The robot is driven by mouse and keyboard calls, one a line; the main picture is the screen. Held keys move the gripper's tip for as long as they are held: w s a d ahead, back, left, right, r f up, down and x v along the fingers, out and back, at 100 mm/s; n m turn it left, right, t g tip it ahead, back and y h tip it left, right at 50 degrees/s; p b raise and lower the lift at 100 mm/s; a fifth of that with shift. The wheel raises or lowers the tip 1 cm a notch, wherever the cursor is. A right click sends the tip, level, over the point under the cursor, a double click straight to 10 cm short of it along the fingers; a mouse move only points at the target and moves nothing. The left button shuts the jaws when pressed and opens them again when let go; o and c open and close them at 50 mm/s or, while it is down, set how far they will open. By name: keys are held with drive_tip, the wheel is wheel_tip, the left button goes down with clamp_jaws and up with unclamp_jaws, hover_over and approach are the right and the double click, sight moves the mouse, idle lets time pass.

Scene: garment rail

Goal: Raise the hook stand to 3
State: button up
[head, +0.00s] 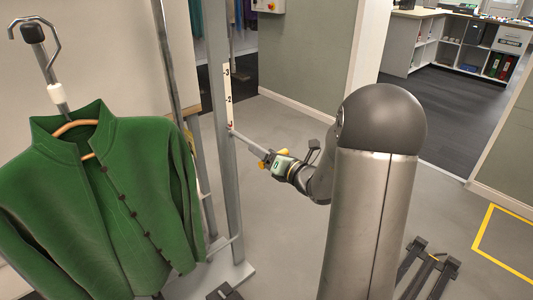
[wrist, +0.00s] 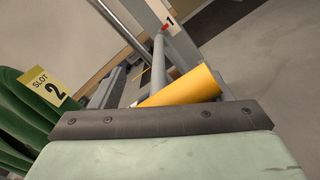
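The hook stand's grey upright (head: 222,150) carries a white scale (head: 228,88) with 3 above 2. A red mark (head: 231,125) sits below the 2; in the wrist view a red mark (wrist: 158,34) is beside the number 1. A thin grey bar (head: 248,143) runs from the upright to a yellow handle (head: 283,153). My gripper (head: 272,163) is at this handle, with yellow showing on both sides of it. In the wrist view the yellow handle (wrist: 182,90) lies just beyond a pale green finger with a dark edge. The other finger is hidden, so its closing cannot be seen.
A green jacket (head: 95,190) hangs on a hanger from a metal hook (head: 34,35) left of the upright. A yellow "SLOT 2" tag (wrist: 52,85) shows beside green cloth. Walls stand behind; open grey floor (head: 285,240) lies to the right.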

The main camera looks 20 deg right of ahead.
drive_tip(key=c, duration=0.9)
wheel_tip(320, 180, up, 19)
drive_tip(key=p, duration=1.2)
drive_tip(key=o, duration=1.2)
drive_tip(key=v, duration=1.7)
drive_tip(key=shift+s+f+b, duration=0.2)
drive_tip(key=shift+f+b, duration=0.1)
drive_tip(key=shift+b, duration=0.05)
